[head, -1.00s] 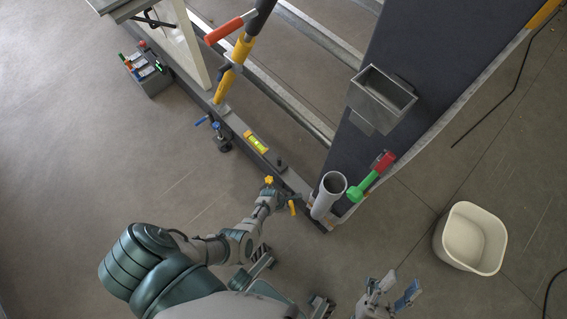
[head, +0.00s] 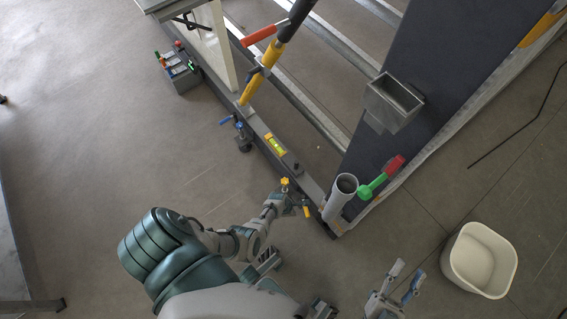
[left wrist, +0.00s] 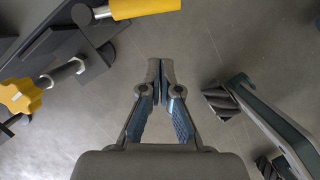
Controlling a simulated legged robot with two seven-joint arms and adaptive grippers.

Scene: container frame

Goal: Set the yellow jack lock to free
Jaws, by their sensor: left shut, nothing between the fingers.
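The yellow jack at the lower corner of the frame has a yellow star knob (head: 285,183) and a yellow handle (head: 306,211). In the left wrist view the knob (left wrist: 20,96) is at the left edge and the handle (left wrist: 145,8) is at the top, on dark metal parts. My left gripper (left wrist: 160,62) is shut and empty, pointing at bare floor, apart from the handle and right of the knob. In the head view its fingers are hard to make out beside the jack. My right gripper (head: 408,277) is open and empty over the floor.
A grey tube (head: 341,196) and a green and red tool (head: 381,178) are at the frame corner. A small level (head: 275,146) and a blue-handled jack (head: 240,132) are further along the beam. A white bin (head: 480,260) stands on the floor at right.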

